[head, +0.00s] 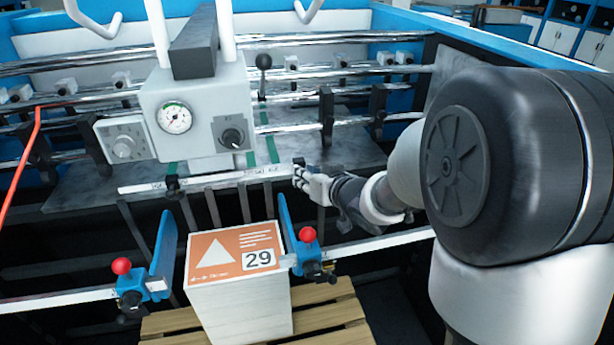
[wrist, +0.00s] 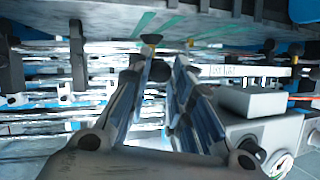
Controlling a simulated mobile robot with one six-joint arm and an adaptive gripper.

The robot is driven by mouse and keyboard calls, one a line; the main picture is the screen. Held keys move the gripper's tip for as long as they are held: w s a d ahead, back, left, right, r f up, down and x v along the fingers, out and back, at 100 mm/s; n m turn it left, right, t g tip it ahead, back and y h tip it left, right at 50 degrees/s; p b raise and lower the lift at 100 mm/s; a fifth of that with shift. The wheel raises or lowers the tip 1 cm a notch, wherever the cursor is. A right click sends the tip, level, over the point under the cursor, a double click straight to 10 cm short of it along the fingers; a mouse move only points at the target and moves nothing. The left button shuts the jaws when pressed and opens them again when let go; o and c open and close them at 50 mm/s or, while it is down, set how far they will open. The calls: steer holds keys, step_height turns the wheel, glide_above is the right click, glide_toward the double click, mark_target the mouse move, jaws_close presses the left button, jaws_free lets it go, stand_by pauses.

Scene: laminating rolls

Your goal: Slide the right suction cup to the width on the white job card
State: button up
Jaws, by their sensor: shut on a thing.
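My gripper (head: 303,175) is at the right part of the scale bar (head: 225,178) in the head view. In the wrist view its two fingers (wrist: 159,70) reach in from both sides of the right suction cup (wrist: 151,42), a dark part with a yellowish end, and are shut on it. In the head view the gripper hides most of this cup. The left suction cup (head: 172,187) is a small black part near the bar's left end. The white job card (head: 258,259) reads 29 and lies on the orange-topped stack. I cannot read the scale marks.
The paper stack (head: 240,310) stands on a wooden pallet (head: 325,318) between two blue side guides (head: 163,245) (head: 287,225) with red knobs. Metal rollers cross the back.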

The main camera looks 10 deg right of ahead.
jaws_close()
steer(key=a+b, duration=0.1)
steer(key=a, duration=0.2)
steer(key=shift+a, duration=0.35)
steer(key=o, duration=1)
jaws_free()
steer(key=shift+d, duration=0.15)
steer(key=shift+c, duration=0.2)
steer(key=v, duration=1.2)
